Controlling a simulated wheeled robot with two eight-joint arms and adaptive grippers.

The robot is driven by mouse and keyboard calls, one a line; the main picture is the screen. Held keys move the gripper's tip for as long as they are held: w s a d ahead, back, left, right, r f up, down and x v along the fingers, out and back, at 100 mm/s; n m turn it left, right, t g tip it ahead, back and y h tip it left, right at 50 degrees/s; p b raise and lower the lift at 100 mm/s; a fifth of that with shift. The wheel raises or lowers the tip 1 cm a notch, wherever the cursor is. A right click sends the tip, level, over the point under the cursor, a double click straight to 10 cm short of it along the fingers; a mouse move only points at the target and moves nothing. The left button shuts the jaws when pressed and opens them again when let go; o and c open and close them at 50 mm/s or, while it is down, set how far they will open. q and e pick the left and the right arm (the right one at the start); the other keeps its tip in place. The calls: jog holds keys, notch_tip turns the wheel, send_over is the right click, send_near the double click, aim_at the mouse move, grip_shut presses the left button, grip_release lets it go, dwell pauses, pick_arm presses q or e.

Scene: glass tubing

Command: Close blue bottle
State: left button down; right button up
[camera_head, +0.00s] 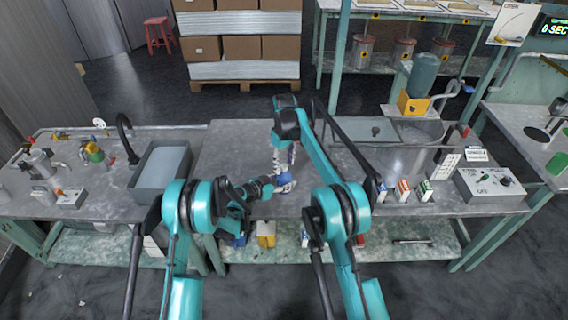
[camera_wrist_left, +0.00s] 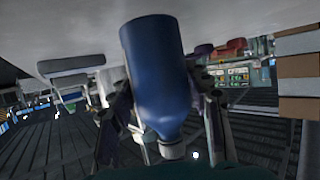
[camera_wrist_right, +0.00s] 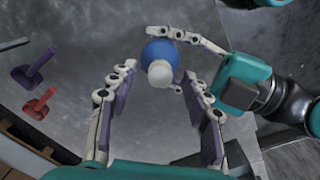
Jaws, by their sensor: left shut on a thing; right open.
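The blue bottle (camera_head: 284,178) is above the bench, mostly hidden by my grippers in the head view. In the left wrist view the blue bottle (camera_wrist_left: 153,65) lies between the fingers of my left gripper (camera_wrist_left: 160,100), which is shut on it. The right wrist view looks down on the bottle's round white top (camera_wrist_right: 160,74), with blue (camera_wrist_right: 158,49) around it. I cannot tell whether that top is a cap or the bare neck. My right gripper (camera_wrist_right: 158,85) is open above the bottle, its purple-padded fingers apart on either side with nothing held.
A grey sink (camera_head: 160,168) is to the left on the bench. Small coloured cartons (camera_head: 402,190) and a control box (camera_head: 490,183) stand to the right. A purple item (camera_wrist_right: 34,70) and a red item (camera_wrist_right: 40,103) show at left in the right wrist view.

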notch_tip(320, 180, up, 7)
jog(key=shift+r, duration=0.15)
dwell(0.4)
pick_arm(q)
jog(key=c, duration=0.6)
grip_release()
jog(key=v, duration=1.2)
jog(key=shift+r, duration=0.1)
pick_arm(e)
jog(key=shift+r, duration=0.1)
